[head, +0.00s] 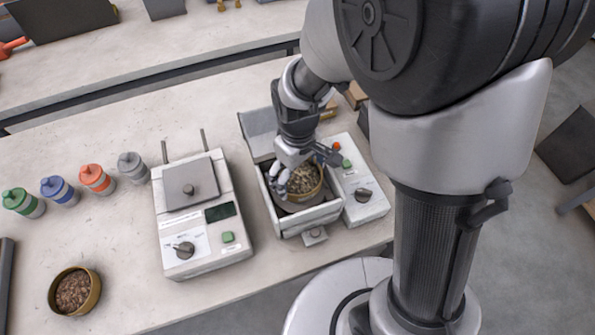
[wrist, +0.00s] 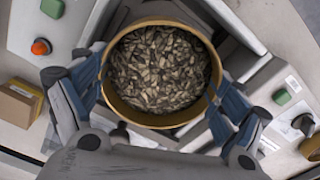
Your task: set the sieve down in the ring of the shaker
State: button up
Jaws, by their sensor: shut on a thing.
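The sieve is over the inside of this box. A dark round part, likely the ring (head: 287,206), shows beneath it at the left. The sieve hides most of that part, and I cannot tell whether they touch.
A control box (head: 365,205) with a knob and red and green buttons adjoins the shaker. A scale (head: 200,235) stands left of it. Another pellet-filled brass pan (head: 94,295) sits front left. Several lidded jars (head: 97,180) line the left. Cardboard boxes (wrist: 15,103) lie near the shaker.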

aim_at(298, 180)
jog(key=shift+f+b, duration=0.35)
jog(key=shift+f, duration=1.15)
jog(key=shift+f, duration=0.1)
jog(key=o, duration=0.8)
notch_tip(298, 180, up, 13)
jog(key=p, duration=0.4)
jog(key=s+d+r+m+t, duration=0.4)
jog(key=s+d+r+m, duration=0.3)
jog(key=s+d+r, duration=0.4)
notch_tip(298, 180, up, 2)
jog(key=s, duration=0.2)
jog(key=shift+s+r+m+t, duration=0.25)
jog(key=shift+s+m+t, duration=0.05)
